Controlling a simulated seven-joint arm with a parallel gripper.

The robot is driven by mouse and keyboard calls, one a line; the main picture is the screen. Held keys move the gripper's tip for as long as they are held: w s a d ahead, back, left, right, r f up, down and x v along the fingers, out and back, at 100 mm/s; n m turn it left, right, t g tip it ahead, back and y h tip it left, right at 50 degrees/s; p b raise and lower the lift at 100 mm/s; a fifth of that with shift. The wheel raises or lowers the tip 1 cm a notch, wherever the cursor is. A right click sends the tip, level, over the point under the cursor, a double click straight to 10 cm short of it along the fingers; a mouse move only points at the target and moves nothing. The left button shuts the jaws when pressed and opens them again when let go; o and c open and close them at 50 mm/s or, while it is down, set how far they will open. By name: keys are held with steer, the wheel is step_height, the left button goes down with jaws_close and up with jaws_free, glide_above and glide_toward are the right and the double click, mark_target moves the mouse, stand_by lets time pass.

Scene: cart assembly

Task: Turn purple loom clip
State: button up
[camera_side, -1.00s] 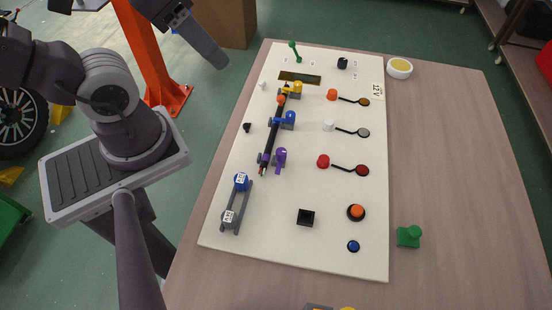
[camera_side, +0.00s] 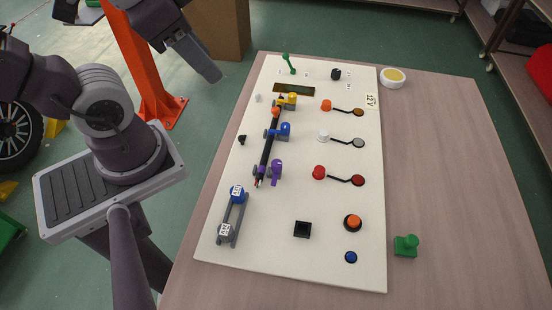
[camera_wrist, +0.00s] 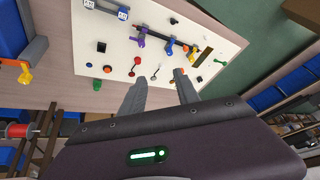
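The purple loom clip (camera_side: 276,170) stands on the white board at the lower end of the dark loom (camera_side: 267,152). Its upper part points up and a narrower part hangs down; its exact turn is too small to tell. It also shows in the wrist view (camera_wrist: 142,36), near the loom's left end. A blue clip (camera_side: 284,131) and a yellow clip (camera_side: 290,99) sit farther along the loom. My gripper (camera_side: 216,78) is up and left of the board's far end, well away from the purple clip. In the wrist view its two fingers (camera_wrist: 160,85) are apart with nothing between them.
The white board (camera_side: 290,265) lies on a wooden table (camera_side: 440,180). Near the purple clip are a grey holder with a blue end (camera_side: 234,215) and a red knob (camera_side: 319,172). A green block (camera_side: 406,246) and a yellow-filled bowl (camera_side: 393,77) stand right of the board.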

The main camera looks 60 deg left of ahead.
steer(key=w+a+f+m+g+y, duration=0.2)
steer(key=w+f+m, duration=0.3)
steer(key=m, duration=0.6)
steer(key=m+g+h, duration=0.2)
steer(key=m+g, duration=0.1)
steer(key=m, duration=2.5)
glide_above(277, 163)
step_height(277, 163, down, 14)
steer(key=shift+f, duration=0.1)
steer(key=shift+d+f, duration=0.1)
steer(key=shift+f, duration=0.1)
step_height(277, 163, down, 9)
steer(key=shift+r, duration=0.2)
steer(key=c, duration=0.8)
steer(key=shift+o, duration=0.2)
steer(key=m, duration=0.6)
steer(key=shift+m, duration=0.3)
steer(key=m, duration=0.4)
steer(key=shift+r+m, duration=0.1)
steer(key=shift+m, duration=0.3)
steer(key=o, duration=0.6)
steer(key=n, duration=0.5)
steer(key=shift+n, duration=1.5)
steer(key=c, duration=0.6)
steer(key=m, duration=0.7)
steer(key=o, duration=1)
steer(key=shift+m, duration=0.4)
